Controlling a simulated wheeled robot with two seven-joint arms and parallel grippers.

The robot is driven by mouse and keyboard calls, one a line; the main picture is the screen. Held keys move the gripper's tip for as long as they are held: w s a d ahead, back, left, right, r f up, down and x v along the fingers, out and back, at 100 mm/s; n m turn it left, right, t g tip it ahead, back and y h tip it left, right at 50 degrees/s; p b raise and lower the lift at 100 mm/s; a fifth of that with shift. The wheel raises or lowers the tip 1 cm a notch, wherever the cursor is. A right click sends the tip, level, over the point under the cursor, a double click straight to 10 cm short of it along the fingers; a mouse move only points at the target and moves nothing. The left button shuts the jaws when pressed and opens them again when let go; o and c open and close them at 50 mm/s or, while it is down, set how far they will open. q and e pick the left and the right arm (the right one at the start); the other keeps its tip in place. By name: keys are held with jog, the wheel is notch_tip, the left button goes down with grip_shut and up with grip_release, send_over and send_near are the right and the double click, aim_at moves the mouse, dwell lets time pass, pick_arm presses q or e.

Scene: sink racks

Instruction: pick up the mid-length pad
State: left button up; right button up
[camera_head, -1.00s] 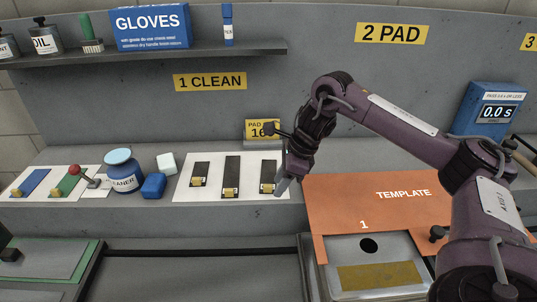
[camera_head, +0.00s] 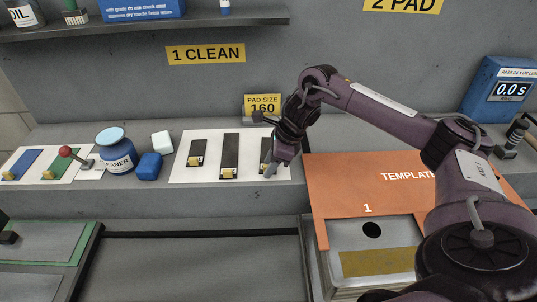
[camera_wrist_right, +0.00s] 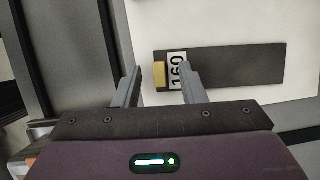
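Three dark pads with gold tabs lie on a white sheet (camera_head: 212,173): a short pad (camera_head: 197,149) at the left, the longest pad (camera_head: 231,150) in the middle, and the mid-length pad (camera_head: 266,145) at the right. The mid-length pad also shows in the right wrist view (camera_wrist_right: 235,67), with a white "160" label and a gold tab at its near end. My right gripper (camera_head: 268,170) is at that tab end and partly covers it. In the right wrist view its fingers (camera_wrist_right: 160,73) are apart, with the tab between or just beyond their tips. Contact cannot be told.
A "PAD SIZE 160" sign (camera_head: 262,105) stands behind the pads. A blue block (camera_head: 149,166), a white block (camera_head: 162,141) and a cleaner jar (camera_head: 115,155) stand left of the sheet. An orange template (camera_head: 335,190) lies to the right, by a metal tray (camera_head: 335,265).

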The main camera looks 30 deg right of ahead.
jog(key=shift+f, duration=0.1)
grip_shut()
jog(key=shift+r, duration=0.2)
